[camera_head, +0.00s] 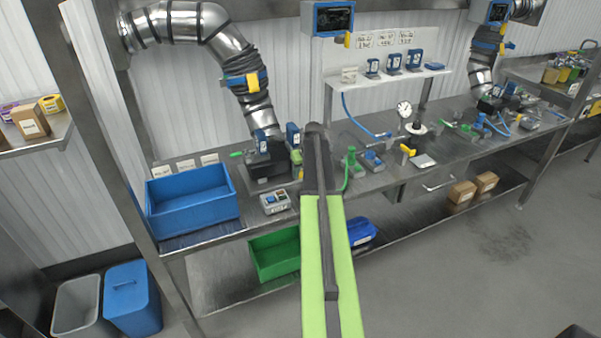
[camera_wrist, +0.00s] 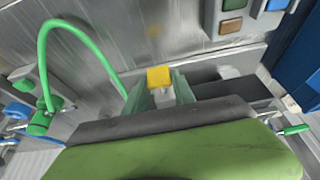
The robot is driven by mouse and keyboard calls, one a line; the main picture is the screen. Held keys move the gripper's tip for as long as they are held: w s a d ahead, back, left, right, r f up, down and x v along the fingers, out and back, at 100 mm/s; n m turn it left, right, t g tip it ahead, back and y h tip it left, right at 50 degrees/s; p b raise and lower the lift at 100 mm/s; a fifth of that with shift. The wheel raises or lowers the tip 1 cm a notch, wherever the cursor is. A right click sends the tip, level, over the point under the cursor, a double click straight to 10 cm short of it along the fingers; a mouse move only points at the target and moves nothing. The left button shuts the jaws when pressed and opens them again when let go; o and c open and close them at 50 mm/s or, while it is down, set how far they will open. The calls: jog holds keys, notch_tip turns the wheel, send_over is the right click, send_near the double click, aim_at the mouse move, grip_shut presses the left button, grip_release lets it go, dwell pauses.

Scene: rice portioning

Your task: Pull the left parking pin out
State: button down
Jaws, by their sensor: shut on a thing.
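In the wrist view, a yellow block-shaped head, which I take for the left parking pin (camera_wrist: 158,76), sits at the tips of my gripper (camera_wrist: 162,94). The greenish fingers stand close on both sides of a pale part just below the yellow head, and the gripper is shut on it. The lower end of the pin is hidden, so I cannot tell whether it is still seated. In the head view, my dark and lime-green arm reaches over the bench and covers most of the gripper and the pin.
A blue bin (camera_head: 192,203) and a button box (camera_head: 275,202) stand left of my arm on the steel bench. A curved green hose (camera_wrist: 75,40) and a green-handled part (camera_wrist: 292,130) are close to the gripper. A metal duct (camera_head: 235,62) hangs behind.

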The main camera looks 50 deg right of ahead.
jog(key=shift+a, duration=0.1)
jog(key=s, duration=0.1)
jog(key=s+a, duration=0.1)
jog(key=s, duration=0.1)
jog(key=shift+s+a, duration=0.3)
jog(key=shift+f, duration=0.1)
jog(key=c, duration=1)
grip_release()
jog(key=shift+c, duration=0.2)
jog(key=shift+d, duration=0.1)
